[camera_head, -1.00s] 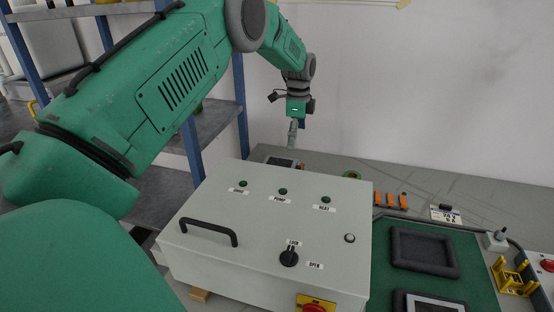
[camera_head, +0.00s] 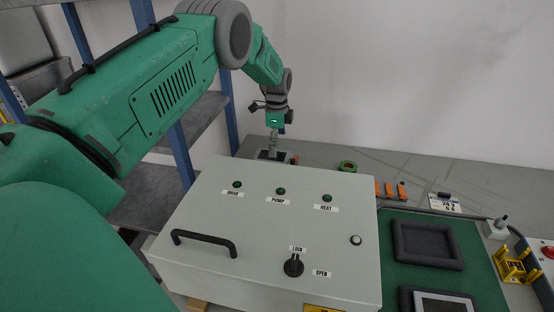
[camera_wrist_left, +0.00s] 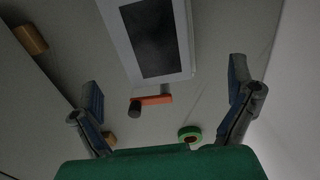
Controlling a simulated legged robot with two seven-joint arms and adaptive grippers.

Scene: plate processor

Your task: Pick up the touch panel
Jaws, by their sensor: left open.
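A touch panel with a dark screen and a pale frame lies behind the grey control box; only part of it (camera_head: 265,155) shows in the head view. In the left wrist view the touch panel (camera_wrist_left: 188,40) is at the top centre, cut off by the upper edge. My left gripper (camera_head: 272,150) points down above the panel in the head view. In the left wrist view the left gripper (camera_wrist_left: 165,85) is open and empty, its fingers spread wide, with the panel ahead of them. My right gripper is not in view.
The grey control box (camera_head: 215,205) with a black handle fills the middle. A green tape roll (camera_head: 347,167) and orange-handled tools (camera_head: 390,190) lie behind it. On the right is a green mat (camera_head: 480,285) with a dark foam frame (camera_head: 425,245) and another screen (camera_head: 445,303). A blue-post shelf (camera_head: 183,150) stands left.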

